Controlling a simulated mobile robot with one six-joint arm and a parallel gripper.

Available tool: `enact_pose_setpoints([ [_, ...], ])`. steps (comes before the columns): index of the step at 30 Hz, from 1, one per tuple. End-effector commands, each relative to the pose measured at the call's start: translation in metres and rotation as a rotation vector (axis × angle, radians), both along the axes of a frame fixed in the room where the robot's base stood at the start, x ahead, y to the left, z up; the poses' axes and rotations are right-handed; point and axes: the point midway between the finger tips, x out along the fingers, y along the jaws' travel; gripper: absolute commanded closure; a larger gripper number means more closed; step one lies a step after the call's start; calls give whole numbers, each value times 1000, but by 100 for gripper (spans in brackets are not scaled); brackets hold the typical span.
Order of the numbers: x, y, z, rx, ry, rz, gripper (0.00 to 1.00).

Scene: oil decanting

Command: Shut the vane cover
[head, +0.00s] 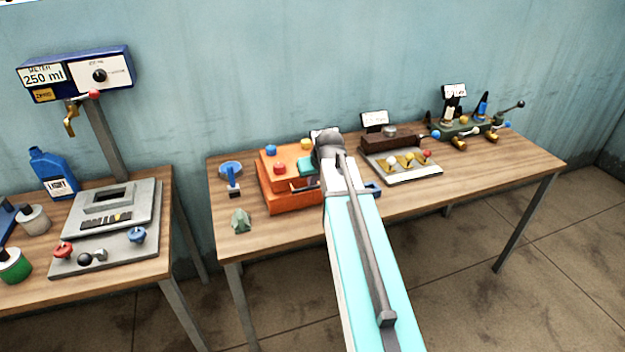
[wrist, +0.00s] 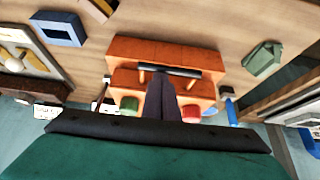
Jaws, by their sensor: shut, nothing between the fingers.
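An orange box (head: 283,203) stands on the right table, with an orange upper part (head: 270,163) carrying several coloured knobs. I take this upper part as the vane cover, but no label confirms it. In the wrist view the orange box (wrist: 165,47) has a dark bar handle (wrist: 182,71) on two pale posts. A green knob (wrist: 129,104) and a red knob (wrist: 191,112) sit beyond the handle. My gripper (wrist: 162,83) is shut and empty, its fingertips overlapping the handle's near side in view; contact is unclear. My arm hides part of the box in the head view.
A green angular piece (head: 240,220) and a blue-topped stand (head: 231,172) are left of the box. A blue open block (head: 373,188) and a grey tray (head: 412,177) with several knobs are to its right. A gap separates the left table (head: 100,288).

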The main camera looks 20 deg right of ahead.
Motion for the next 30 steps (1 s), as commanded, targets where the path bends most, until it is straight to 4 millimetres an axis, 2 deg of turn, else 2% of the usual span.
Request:
enact_pose_setpoints([
  [15, -8, 1, -31, 2, 8, 1, 100],
  [25, -9, 0, -34, 0, 13, 0, 100],
  [30, -8, 1, -29, -1, 10, 1, 100],
])
